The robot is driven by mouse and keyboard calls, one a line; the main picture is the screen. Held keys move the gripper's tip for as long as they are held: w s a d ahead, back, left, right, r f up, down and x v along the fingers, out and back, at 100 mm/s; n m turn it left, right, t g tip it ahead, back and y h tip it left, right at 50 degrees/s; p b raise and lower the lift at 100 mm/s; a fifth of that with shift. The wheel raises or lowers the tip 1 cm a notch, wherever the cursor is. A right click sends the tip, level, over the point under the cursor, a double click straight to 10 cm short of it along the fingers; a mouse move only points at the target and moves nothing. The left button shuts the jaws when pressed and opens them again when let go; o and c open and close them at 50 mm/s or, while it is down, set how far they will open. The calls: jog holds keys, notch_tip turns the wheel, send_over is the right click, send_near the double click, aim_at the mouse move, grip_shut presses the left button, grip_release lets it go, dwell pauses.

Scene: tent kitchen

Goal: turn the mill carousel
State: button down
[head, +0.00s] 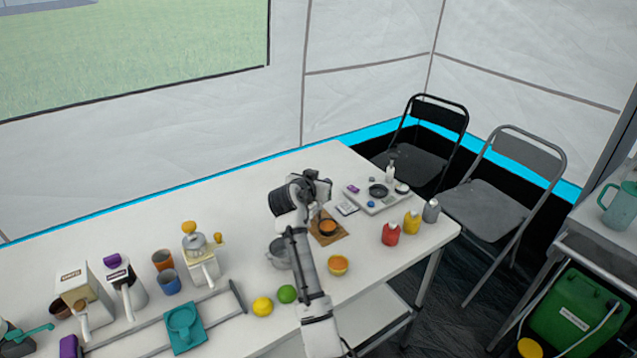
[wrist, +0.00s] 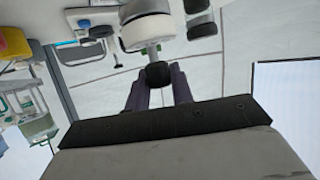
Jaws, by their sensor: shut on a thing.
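In the wrist view, the two fingers of my gripper (wrist: 158,78) are closed around a small black ball-shaped knob (wrist: 158,74). The knob joins a short metal neck on a white and dark cylinder (wrist: 148,32), which looks like part of the mill carousel. More dark rounded pieces (wrist: 201,28) sit beside it at the top edge. In the head view, my arm reaches up over the table to a dark cluster around my wrist. My fingers cannot be told apart from the carousel there, and most of the carousel is hidden.
A red bottle (head: 391,234) and a white tray (head: 376,204) stand to the right. Grinders crowd the left.

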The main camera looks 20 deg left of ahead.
jog(key=n+y, duration=0.1)
jog(key=y, duration=0.1)
jog(key=n+y+p, duration=0.1)
jog(key=n+y, duration=0.1)
jog(key=shift+d+r+n+g, duration=0.1)
jog(key=shift+d+n+g, duration=0.05)
jog(key=shift+n+g, duration=0.15)
jog(key=n+g+y, duration=0.1)
jog(key=n+y, duration=0.1)
jog(key=y, duration=0.1)
jog(key=shift+w+n, duration=0.1)
jog(key=shift+n, duration=0.3)
jog(key=n+g+y+b, duration=0.2)
jog(key=n+y+b, duration=0.1)
jog(key=shift+f+g, duration=0.3)
jog(key=shift+g, duration=0.1)
jog(key=shift+r+n+g+y+b, duration=0.1)
jog(key=shift+n+g+y+b, duration=1)
jog(key=shift+n+g+b, duration=0.35)
jog(key=c, duration=1.2)
grip_release()
jog(key=shift+c, duration=0.2)
jog(key=shift+r, duration=0.1)
